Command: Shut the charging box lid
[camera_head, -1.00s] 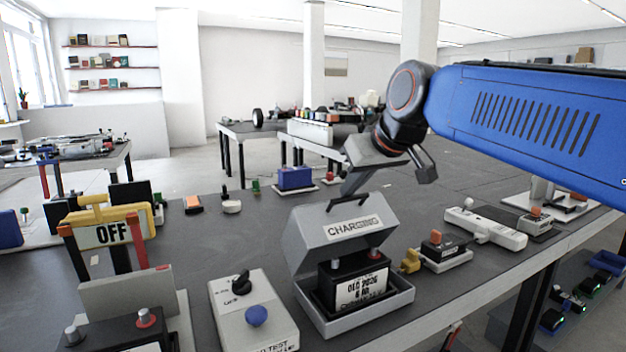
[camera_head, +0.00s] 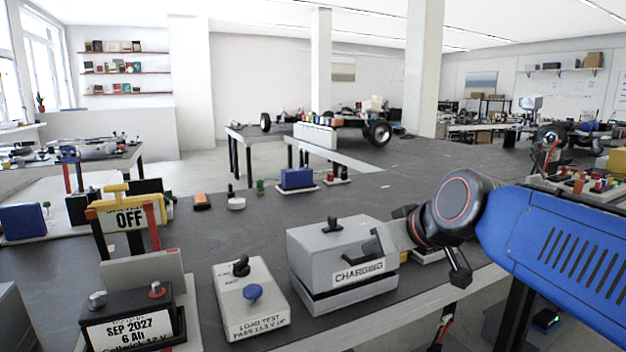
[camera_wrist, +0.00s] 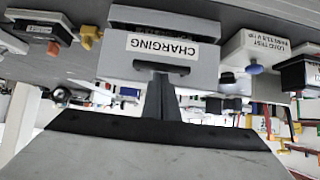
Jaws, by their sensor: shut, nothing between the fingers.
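The grey charging box (camera_head: 340,262) with its CHARGING label stands on the dark bench in the head view, and the wrist view shows it upside down (camera_wrist: 140,62). Its lid (camera_head: 318,248) is down over the base (camera_head: 350,297), with a dark line between them; I cannot tell whether it is fully seated. The battery inside is hidden in the head view. My gripper (camera_head: 375,243) is shut and empty, its tips at the lid's right side in the head view. In the wrist view the gripper (camera_wrist: 161,70) is close against the lid; contact is unclear.
A load tester (camera_head: 250,300) with a blue knob stands just left of the box. Further left are a battery (camera_head: 130,318) and a yellow OFF switch (camera_head: 128,215). A blue box (camera_head: 297,178) sits behind.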

